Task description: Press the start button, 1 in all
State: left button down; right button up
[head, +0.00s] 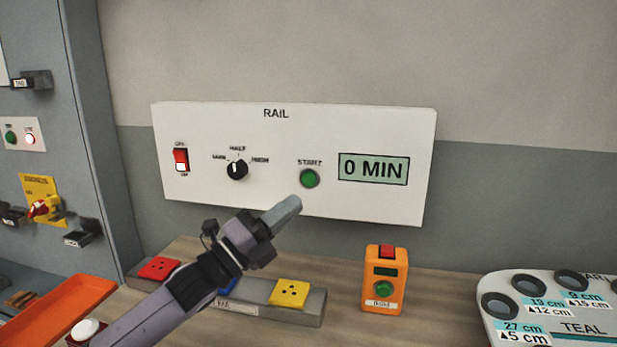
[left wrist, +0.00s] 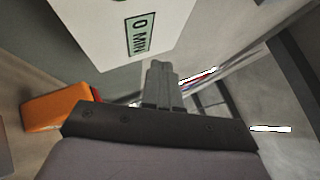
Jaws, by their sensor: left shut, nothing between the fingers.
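The green start button (head: 309,178) is on the white RAIL panel (head: 270,205), under the word START. My left gripper (head: 290,205) is shut and empty in the head view, its tip a little below and left of the button in the picture. The tip appears apart from the panel. In the left wrist view the shut fingers (left wrist: 160,75) show with the panel (left wrist: 110,30) behind to the left; the start button is not visible there. My right gripper is in neither view.
The panel also has a red rocker switch (head: 181,160), a black knob (head: 237,170) and a display (head: 373,169) reading 0 MIN. Below stand an orange box with a green button (head: 384,289), a grey block with coloured sockets (head: 289,293) and a TEAL board (head: 575,313).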

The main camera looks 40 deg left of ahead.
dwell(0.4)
pick_arm(q)
jog(key=b, duration=0.2)
send_near(309, 179)
jog(key=shift+w+d+r, duration=0.5)
jog(key=shift+w+r, duration=0.05)
jog(key=shift+w, duration=0.2)
jog(key=shift+w+d+r, duration=0.55)
jog(key=shift+w, duration=0.25)
jog(key=shift+w+d+r, duration=0.5)
jog(key=shift+w+r, duration=0.05)
jog(key=shift+w, duration=0.2)
jog(key=shift+w, duration=0.1)
jog(key=shift+w+a, duration=0.15)
jog(key=shift+w, duration=0.1)
jog(key=shift+w+a, duration=0.25)
jog(key=shift+w, duration=0.1)
dwell(0.7)
jog(key=shift+s+d, duration=0.1)
jog(key=shift+s, duration=0.05)
jog(key=shift+s+d, duration=0.3)
jog(key=shift+s, duration=0.25)
